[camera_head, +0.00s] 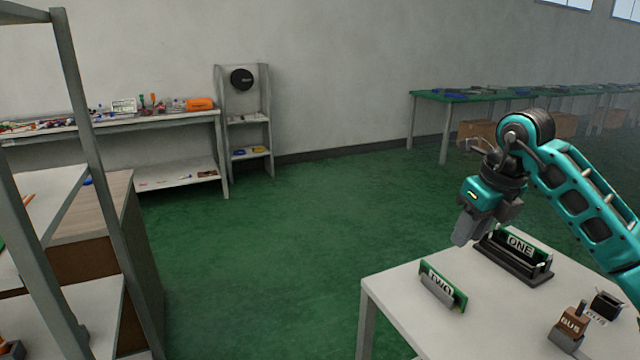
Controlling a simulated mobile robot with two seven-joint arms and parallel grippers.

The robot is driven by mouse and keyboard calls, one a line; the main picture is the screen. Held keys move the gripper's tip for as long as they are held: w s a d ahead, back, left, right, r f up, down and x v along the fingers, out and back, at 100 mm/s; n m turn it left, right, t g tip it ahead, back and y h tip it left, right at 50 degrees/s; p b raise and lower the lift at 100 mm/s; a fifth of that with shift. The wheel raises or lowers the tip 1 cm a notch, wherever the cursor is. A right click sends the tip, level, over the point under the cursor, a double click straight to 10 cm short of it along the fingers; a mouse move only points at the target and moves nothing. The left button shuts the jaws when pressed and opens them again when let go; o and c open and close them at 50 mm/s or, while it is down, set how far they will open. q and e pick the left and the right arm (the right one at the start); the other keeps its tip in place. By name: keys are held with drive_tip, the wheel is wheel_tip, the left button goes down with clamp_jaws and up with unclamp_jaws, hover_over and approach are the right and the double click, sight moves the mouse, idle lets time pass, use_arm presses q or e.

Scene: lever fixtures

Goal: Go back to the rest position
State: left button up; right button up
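My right arm comes in from the right, teal and black, bent at a raised joint. Its gripper (464,236) points down above the back edge of the white table (388,292), left of the ONE fixture. The fingers overlap from this side, so I cannot tell whether they are open or shut. I see nothing held in them. My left gripper is not in view.
On the table are a green TWO plate (442,288), a green ONE plate in a black holder (516,258), a brown BUS block (571,322) and a small black-and-white part (606,305). A grey shelf frame (95,170) stands left. The green floor between is clear.

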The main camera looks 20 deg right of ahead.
drive_tip(key=s+a+f+m+t+y+p, duration=0.1)
drive_tip(key=a+f+m+t+y, duration=0.15)
drive_tip(key=a+y, duration=0.85)
drive_tip(key=s+a+f+m+t+y+p, duration=0.15)
drive_tip(key=a+m+t+y, duration=0.3)
drive_tip(key=a, duration=1.25)
drive_tip(key=s+d+f+m+t+h+p, duration=0.15)
drive_tip(key=f+m+t+h, duration=0.3)
drive_tip(key=m, duration=0.55)
drive_tip(key=d+f+m+t+h+p, duration=0.1)
drive_tip(key=d+f+m+t+h, duration=0.2)
drive_tip(key=f+m+h, duration=0.5)
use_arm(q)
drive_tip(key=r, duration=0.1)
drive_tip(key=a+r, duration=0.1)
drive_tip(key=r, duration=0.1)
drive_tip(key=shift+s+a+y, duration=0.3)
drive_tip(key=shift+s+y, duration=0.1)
use_arm(e)
drive_tip(key=s+a+f+m+g+h, duration=0.1)
drive_tip(key=s+f+m+g, duration=0.5)
drive_tip(key=s+f+m, duration=0.3)
drive_tip(key=shift+s+f+g, duration=0.35)
drive_tip(key=shift+s+f, duration=0.15)
drive_tip(key=shift+s, duration=0.35)
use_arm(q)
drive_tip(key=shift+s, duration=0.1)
